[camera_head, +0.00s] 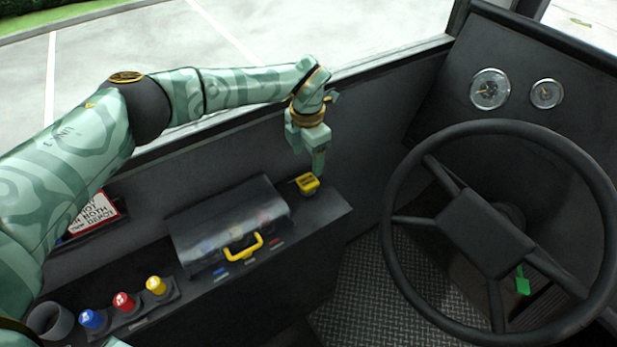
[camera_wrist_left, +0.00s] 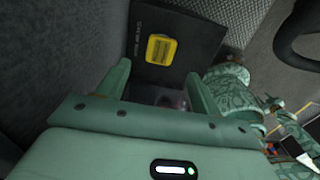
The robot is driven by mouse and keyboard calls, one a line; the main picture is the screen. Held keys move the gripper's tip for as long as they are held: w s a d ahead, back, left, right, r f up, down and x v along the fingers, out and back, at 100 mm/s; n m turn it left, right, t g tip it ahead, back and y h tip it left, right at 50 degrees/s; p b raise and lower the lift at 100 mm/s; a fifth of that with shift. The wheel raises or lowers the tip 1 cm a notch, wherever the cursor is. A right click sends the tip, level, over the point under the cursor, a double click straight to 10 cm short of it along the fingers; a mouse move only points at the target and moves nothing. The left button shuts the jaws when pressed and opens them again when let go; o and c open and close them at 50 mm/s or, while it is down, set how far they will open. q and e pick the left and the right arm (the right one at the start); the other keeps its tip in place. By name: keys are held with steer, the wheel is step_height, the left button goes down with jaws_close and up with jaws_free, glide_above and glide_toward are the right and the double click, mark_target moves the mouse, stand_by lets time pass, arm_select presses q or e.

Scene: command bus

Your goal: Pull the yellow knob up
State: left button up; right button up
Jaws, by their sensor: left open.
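A square yellow knob (camera_head: 307,184) sits at the far right end of the dark side console. It also shows in the left wrist view (camera_wrist_left: 161,48), just beyond my fingertips. My left gripper (camera_head: 318,168) points down beside the knob, open and empty. In the left wrist view the two fingers (camera_wrist_left: 158,70) stand apart with the knob ahead between their lines, not gripped. I cannot tell whether a finger touches it. Another yellow knob (camera_head: 156,286), round, stands in a row with a red knob (camera_head: 123,302) and a blue knob (camera_head: 93,320). My right gripper is not in view.
A clear cover with a yellow handle (camera_head: 243,246) sits on the console left of the square knob. The console wall (camera_head: 370,150) rises behind. The steering wheel (camera_head: 500,128) is to the right. A cup-like holder (camera_head: 46,318) is at lower left.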

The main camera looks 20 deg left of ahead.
mark_target(308, 181)
arm_select(q)
step_height(308, 181, down, 7)
steer(key=shift+f+b, duration=0.15)
steer(key=shift+b, duration=0.95)
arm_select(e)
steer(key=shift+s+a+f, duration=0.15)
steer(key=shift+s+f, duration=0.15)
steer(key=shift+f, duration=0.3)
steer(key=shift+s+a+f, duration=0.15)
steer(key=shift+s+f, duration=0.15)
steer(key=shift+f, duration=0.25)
